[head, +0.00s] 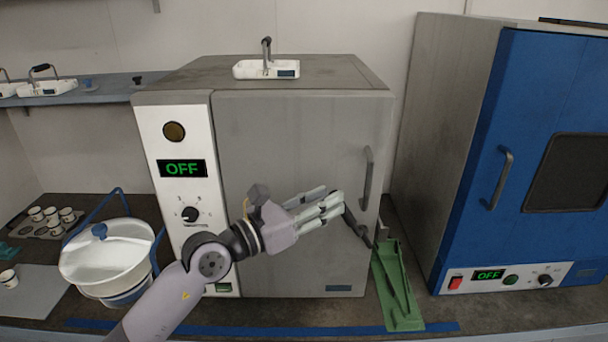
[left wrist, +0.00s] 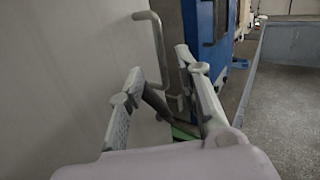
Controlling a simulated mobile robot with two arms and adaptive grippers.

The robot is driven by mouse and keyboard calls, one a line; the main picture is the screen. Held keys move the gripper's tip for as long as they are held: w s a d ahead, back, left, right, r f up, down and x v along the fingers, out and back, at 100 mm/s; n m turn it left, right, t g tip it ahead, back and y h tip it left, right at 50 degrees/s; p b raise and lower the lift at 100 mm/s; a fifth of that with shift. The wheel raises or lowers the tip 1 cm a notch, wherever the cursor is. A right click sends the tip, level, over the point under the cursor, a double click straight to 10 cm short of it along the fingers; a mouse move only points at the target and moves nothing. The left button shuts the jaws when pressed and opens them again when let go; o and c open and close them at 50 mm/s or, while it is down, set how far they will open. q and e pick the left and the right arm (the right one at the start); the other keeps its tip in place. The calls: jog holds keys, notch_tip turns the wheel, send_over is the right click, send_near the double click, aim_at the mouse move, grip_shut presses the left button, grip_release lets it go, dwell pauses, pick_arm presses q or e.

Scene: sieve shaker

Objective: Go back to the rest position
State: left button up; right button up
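My left gripper (head: 332,204) is in front of the closed grey oven's door (head: 290,150), left of its vertical handle (head: 367,178). In the left wrist view, the two fingers of the left gripper (left wrist: 158,68) are spread apart, with the oven handle (left wrist: 163,50) beyond them. A dark slender piece (head: 357,228) runs from near the fingertips down toward a green tray (head: 407,318). I cannot tell whether it touches the gripper. My right gripper is in neither view.
A blue oven (head: 530,90) stands at the right. A white lidded pot (head: 105,260) and several small cups (head: 52,214) are at the left. White scales stand on the shelf (head: 105,92) and on the grey oven (head: 266,69). Blue tape (head: 270,330) marks the counter front.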

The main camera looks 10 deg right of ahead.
pick_arm(q)
jog(key=s+a+r+n+t+y, duration=0.25)
jog(key=a+n+t+y, duration=0.45)
jog(key=a+n+t, duration=1.1)
jog(key=s+a+f+n+g+y, duration=0.2)
jog(key=a+f+n+g+y, duration=0.35)
jog(key=f+n, duration=0.45)
jog(key=s+a+f+n+g+y, duration=0.1)
jog(key=a+f+n+g+y, duration=0.55)
jog(key=n, duration=0.55)
jog(key=s+a+f+n+g, duration=0.3)
jog(key=s+f+n+g, duration=0.15)
jog(key=s+f, duration=0.75)
jog(key=s+d+f+n+g+h, duration=0.1)
jog(key=s+f+g, duration=0.25)
jog(key=s, duration=0.35)
jog(key=s+d+f+n+g+h, duration=0.1)
jog(key=s+f+g+h, duration=0.2)
jog(key=s, duration=0.4)
notch_tip(320, 180, down, 28)
jog(key=g+y+b, duration=0.1)
jog(key=y+b, duration=0.1)
jog(key=s+a+f+m+g+b, duration=0.1)
jog(key=s+a+f, duration=0.2)
jog(key=s+f, duration=1.4)
jog(key=shift+s+f+g+b, duration=0.3)
jog(key=shift+s+f, duration=0.05)
jog(key=shift+f, duration=0.6)
